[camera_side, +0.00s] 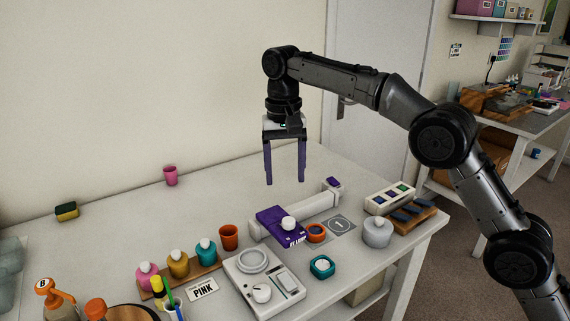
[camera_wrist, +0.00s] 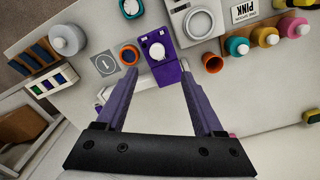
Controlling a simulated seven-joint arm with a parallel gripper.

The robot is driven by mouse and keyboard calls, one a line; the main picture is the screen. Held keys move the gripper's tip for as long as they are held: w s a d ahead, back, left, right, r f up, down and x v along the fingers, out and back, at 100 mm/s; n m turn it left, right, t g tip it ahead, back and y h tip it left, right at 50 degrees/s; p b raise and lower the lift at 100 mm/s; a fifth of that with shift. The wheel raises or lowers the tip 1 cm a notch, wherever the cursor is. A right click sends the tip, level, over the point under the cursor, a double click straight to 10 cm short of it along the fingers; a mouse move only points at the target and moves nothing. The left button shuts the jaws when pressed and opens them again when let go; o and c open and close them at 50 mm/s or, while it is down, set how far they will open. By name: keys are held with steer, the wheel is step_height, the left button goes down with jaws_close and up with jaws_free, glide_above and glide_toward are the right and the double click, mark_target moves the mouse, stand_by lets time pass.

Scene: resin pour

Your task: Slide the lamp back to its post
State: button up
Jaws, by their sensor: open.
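The purple lamp (camera_side: 272,222), with a white knob on top and partly readable lettering, sits at the near left end of a white rail (camera_side: 312,206). A white post with a purple top (camera_side: 333,184) stands at the rail's far right end, apart from the lamp. In the wrist view the lamp (camera_wrist: 167,72) shows between and beyond the fingertips. My gripper (camera_side: 285,182) hangs above the table behind the rail, fingers down, open and empty, not touching the lamp. My fingers hide part of the rail in the wrist view.
An orange ring (camera_side: 316,233) and a grey marked mat (camera_side: 341,224) lie right of the lamp. An orange cup (camera_side: 229,237) and a scale (camera_side: 262,283) are at its left and front. A grey-white jar (camera_side: 377,232) stands right. The table behind is mostly clear.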

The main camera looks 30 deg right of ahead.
steer(key=shift+r, duration=0.9)
